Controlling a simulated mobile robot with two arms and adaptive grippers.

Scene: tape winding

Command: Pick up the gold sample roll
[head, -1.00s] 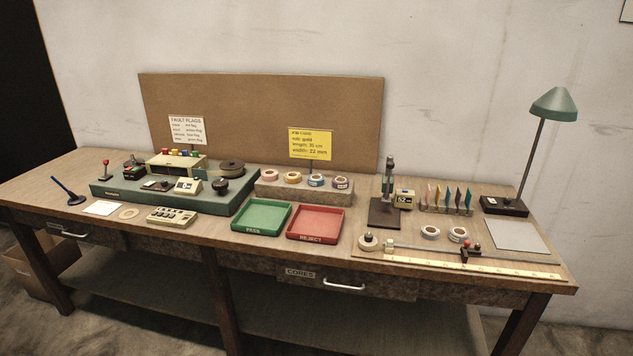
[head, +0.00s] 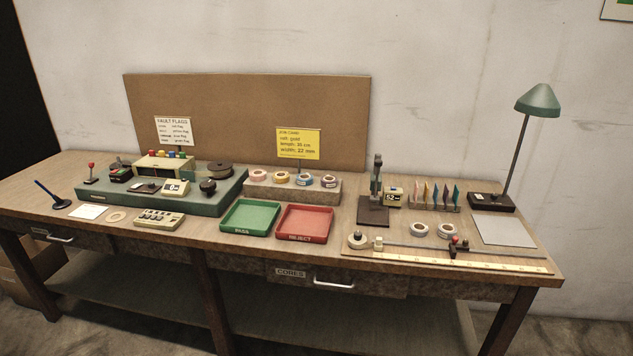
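Several sample rolls stand in a row on a stone-like block (head: 262,190) at the back middle of the bench. The gold sample roll (head: 280,177) is the second from the left, with an orange-yellow ring. Beside it are a reddish-brown roll (head: 255,175) on its left and a violet-blue roll (head: 304,179) on its right. A further roll (head: 328,181) is at the right end. Nothing covers the gold roll. Neither of my grippers is in view.
A green PASS tray (head: 250,217) and a red REJECT tray (head: 304,223) lie empty in front of the block. The winding machine (head: 215,199) is to the left, a gauge stand (head: 373,209) to the right. A yellow job card (head: 298,143) reads gold.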

